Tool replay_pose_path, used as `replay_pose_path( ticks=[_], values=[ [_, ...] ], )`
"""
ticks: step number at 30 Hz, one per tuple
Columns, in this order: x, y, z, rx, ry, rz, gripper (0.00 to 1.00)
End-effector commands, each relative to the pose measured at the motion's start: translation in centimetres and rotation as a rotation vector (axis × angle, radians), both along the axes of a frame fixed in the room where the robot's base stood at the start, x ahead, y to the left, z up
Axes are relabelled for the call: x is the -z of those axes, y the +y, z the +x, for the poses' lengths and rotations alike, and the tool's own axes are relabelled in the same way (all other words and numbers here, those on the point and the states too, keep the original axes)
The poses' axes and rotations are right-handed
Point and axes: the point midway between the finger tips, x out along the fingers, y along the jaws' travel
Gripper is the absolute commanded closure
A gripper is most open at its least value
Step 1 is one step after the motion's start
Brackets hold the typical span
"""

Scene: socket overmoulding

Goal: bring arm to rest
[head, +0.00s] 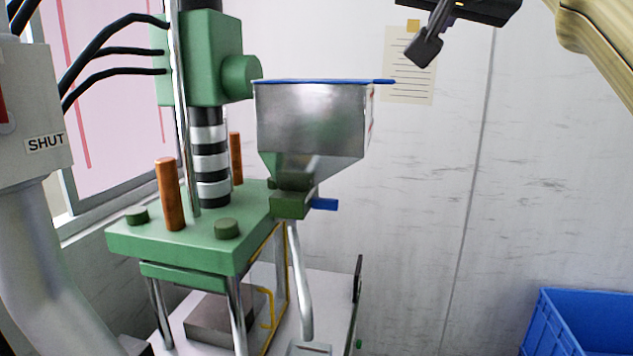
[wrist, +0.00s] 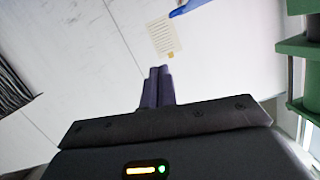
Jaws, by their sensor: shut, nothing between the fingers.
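My gripper (head: 424,48) shows at the top of the head view, high up and to the right of the metal hopper, in front of the white wall. Its dark fingers point down and to the left. In the wrist view my gripper (wrist: 158,84) has its two fingers together, with nothing between them. Part of my pale arm (head: 600,40) shows at the top right of the head view.
A green press (head: 180,235) stands left of centre with a metal hopper (head: 312,120) under a blue lid. A blue crate (head: 575,325) is at the lower right. A grey box marked SHUT (head: 35,105) is at the left edge.

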Motion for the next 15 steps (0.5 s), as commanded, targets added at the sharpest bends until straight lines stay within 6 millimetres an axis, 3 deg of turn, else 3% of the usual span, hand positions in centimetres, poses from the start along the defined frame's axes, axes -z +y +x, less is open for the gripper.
replay_pose_path(
  ticks=[8, 15],
  values=[
    [2.0, 0.5, 1.6, -0.020, 0.047, -0.023, 1.00],
    [5.5, 1.6, 4.0, -0.062, 0.125, -0.056, 1.00]
  ],
)
